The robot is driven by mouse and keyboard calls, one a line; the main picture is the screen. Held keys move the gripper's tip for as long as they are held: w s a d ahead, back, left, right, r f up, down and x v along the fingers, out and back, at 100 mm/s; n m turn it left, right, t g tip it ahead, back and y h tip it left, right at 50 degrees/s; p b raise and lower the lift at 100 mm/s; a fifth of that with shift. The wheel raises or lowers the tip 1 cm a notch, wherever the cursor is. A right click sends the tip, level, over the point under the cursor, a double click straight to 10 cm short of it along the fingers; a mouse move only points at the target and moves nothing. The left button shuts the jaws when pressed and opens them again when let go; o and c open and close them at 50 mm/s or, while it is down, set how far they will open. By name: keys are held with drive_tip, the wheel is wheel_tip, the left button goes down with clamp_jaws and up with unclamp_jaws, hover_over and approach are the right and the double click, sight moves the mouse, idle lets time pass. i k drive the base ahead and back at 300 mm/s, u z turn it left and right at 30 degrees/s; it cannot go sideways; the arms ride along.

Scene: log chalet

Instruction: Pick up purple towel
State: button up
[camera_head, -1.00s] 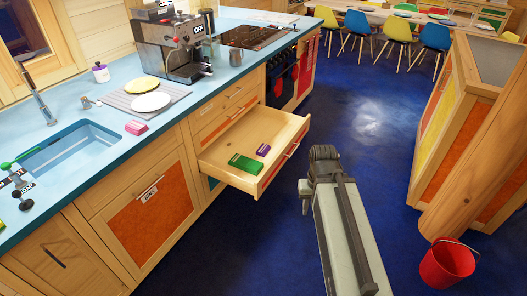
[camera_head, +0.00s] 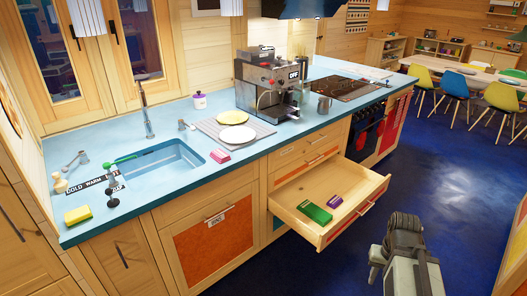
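A purple folded item (camera_head: 335,200), which looks like the purple towel, lies in the open wooden drawer (camera_head: 300,193) below the counter. A green folded item (camera_head: 315,213) lies just left of it in the drawer. My gripper (camera_head: 405,222) shows at the lower right, in front of and to the right of the drawer, apart from it. Its fingers are seen from behind and too small to tell open from shut.
The blue counter (camera_head: 275,135) holds a coffee machine (camera_head: 270,85), plates on a mat (camera_head: 236,134), a pink item (camera_head: 220,156), a sink (camera_head: 160,165) and a yellow sponge (camera_head: 78,215). Blue floor (camera_head: 450,160) is open to the right.

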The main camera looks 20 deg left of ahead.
sight(335, 202)
drive_tip(key=z, duration=0.7)
drive_tip(key=i, duration=2.6)
drive_tip(key=u, duration=3.7)
drive_tip(key=i, duration=0.5)
drive_tip(key=u, duration=0.15)
